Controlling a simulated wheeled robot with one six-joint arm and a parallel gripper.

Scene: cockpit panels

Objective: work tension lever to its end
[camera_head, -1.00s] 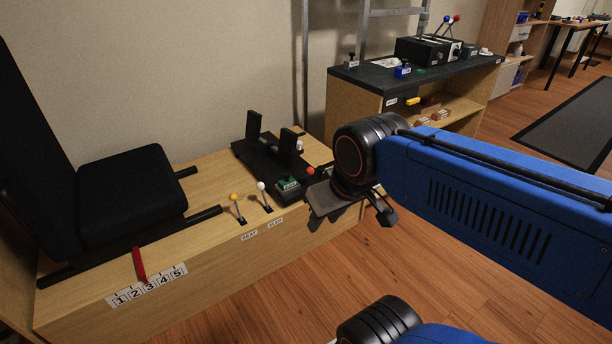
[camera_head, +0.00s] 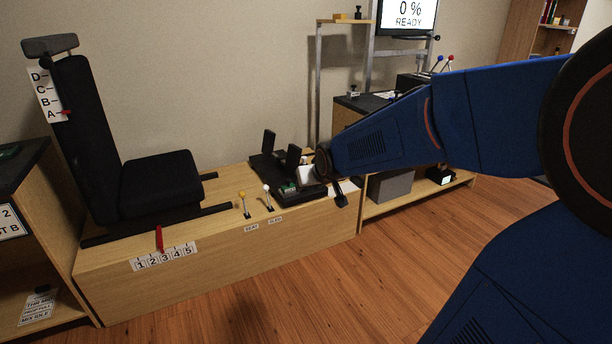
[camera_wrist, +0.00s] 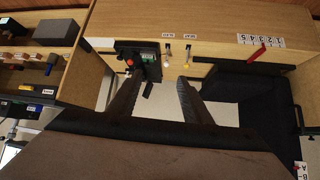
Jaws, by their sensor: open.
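I cannot read a tension label on any lever. In the head view, a yellow-knobbed lever (camera_head: 243,200) and a white-knobbed lever (camera_head: 267,193) stand at the wooden platform's front edge, with small labels below. In the wrist view, the white-knobbed lever (camera_wrist: 167,62) and yellow-knobbed lever (camera_wrist: 186,62) show beyond my fingers, beside a green-topped block (camera_wrist: 150,57) and a red knob (camera_wrist: 129,62). My gripper (camera_wrist: 158,82) is open and empty, its fingers apart.
A black seat (camera_head: 160,180) with a tall back stands left on the platform (camera_head: 200,265). A red pointer (camera_head: 159,239) stands over the 1–5 scale. Black pedals (camera_head: 293,157) stand behind the levers. A screen (camera_head: 408,15) reads 0 % READY. The floor in front is clear.

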